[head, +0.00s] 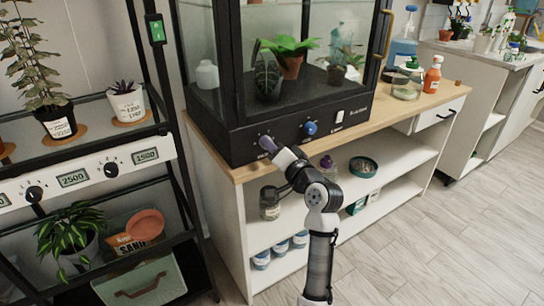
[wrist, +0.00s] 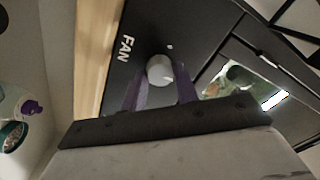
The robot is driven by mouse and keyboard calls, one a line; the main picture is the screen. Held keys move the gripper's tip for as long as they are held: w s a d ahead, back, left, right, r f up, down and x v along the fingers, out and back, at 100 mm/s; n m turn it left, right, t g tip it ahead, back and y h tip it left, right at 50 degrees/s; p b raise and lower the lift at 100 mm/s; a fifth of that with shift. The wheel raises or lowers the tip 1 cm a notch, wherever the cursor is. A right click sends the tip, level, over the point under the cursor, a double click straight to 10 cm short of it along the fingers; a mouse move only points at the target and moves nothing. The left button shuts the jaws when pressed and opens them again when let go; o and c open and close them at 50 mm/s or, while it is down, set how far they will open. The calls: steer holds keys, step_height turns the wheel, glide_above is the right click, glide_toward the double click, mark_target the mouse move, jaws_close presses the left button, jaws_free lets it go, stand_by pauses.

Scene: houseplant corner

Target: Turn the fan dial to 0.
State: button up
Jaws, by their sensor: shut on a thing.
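The fan dial (wrist: 160,69) is a round pale grey knob on the cabinet's black front panel (wrist: 140,28), beside the white word FAN. My gripper (wrist: 163,83) has its purple fingers on either side of the dial, shut on it. In the head view my gripper (head: 269,145) reaches to the left part of the panel and hides the dial. I cannot read the dial's setting in either view.
A blue knob (head: 310,128) and a white switch (head: 339,116) sit right of my gripper on the panel. The glass plant cabinet (head: 240,60) stands on a wooden counter (head: 405,105). Jars stand on shelves below. A black plant rack (head: 160,90) stands left.

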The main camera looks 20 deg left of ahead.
steer(key=shift+n+g+b, duration=0.5)
steer(key=shift+n+b, duration=5.6)
steer(key=shift+n, duration=2.6)
steer(key=o, duration=1)
steer(key=shift+c, duration=0.2)
steer(key=shift+r, duration=0.1)
